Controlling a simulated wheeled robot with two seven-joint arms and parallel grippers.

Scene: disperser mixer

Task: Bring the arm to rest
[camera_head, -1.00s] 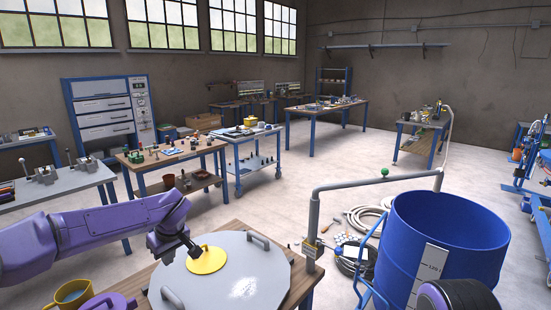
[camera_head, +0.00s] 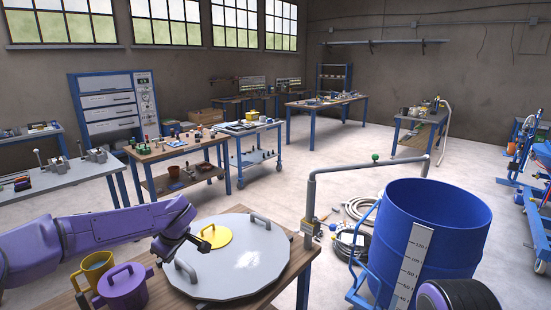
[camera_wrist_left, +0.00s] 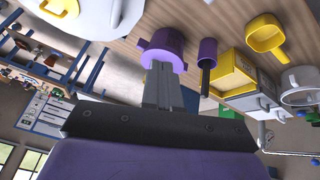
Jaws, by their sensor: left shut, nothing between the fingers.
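My left arm (camera_head: 100,240) comes in from the left, over the table's left part. Its gripper (camera_head: 203,246) is low over the large grey round lid (camera_head: 245,275), just in front of the yellow disc (camera_head: 218,238) with its small handle. Whether it touches the lid cannot be told. In the left wrist view the two grey fingers (camera_wrist_left: 163,85) are together with nothing between them. My right gripper is not in view.
A grey post with a bent pipe (camera_head: 311,205) rises at the table's right corner. A blue drum (camera_head: 430,235) stands to the right.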

